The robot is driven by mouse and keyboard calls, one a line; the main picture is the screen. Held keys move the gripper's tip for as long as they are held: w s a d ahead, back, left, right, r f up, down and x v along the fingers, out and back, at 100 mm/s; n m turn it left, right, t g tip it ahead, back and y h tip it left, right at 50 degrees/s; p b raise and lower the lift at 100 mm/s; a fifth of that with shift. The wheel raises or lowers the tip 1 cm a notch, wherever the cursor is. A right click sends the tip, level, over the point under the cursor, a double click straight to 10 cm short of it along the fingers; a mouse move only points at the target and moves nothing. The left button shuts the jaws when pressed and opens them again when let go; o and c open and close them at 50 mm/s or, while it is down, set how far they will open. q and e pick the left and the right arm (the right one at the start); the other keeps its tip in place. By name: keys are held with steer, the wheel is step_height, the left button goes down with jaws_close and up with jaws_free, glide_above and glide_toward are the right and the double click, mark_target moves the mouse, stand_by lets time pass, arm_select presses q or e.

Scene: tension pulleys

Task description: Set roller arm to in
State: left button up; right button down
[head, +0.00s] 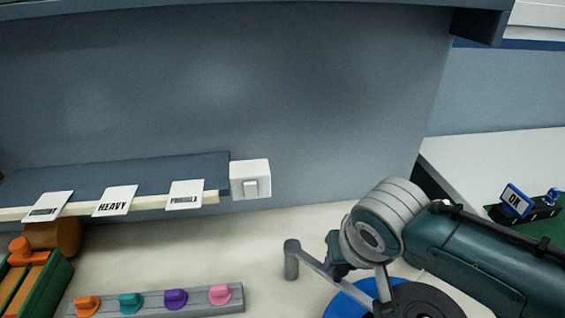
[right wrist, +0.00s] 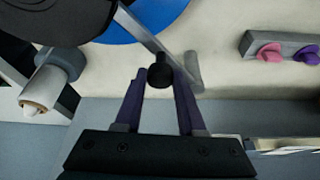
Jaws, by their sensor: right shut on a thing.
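The roller arm (head: 320,265) is a grey bar at the lower middle of the head view, with an upright grey roller (head: 291,260) at its left end. In the right wrist view the bar (right wrist: 143,30) runs down to the grey roller (right wrist: 194,72). A round black knob (right wrist: 160,71) stands by the bar. My right gripper (right wrist: 159,80) is shut on this knob, with one purple finger on each side. In the head view my right wrist hides the knob and fingers. My left gripper is not in view.
A blue disc (head: 345,302) and a dark disc (head: 430,300) lie under my right arm. A rail with coloured knobs (head: 175,299) is at lower left. A shelf with label cards (head: 115,200) and a white switch box (head: 250,179) is behind.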

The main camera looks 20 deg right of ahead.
steer(key=shift+s+a+m, duration=0.1)
steer(key=shift+a+m, duration=0.1)
steer(key=shift+m, duration=0.1)
steer(key=c, duration=0.5)
jaws_free()
steer(key=shift+r+p, duration=0.3)
steer(key=p+v, duration=0.2)
steer(key=v, duration=0.7)
steer(key=shift+p, duration=0.3)
steer(key=shift+a+r, duration=0.1)
steer(key=shift+a, duration=0.05)
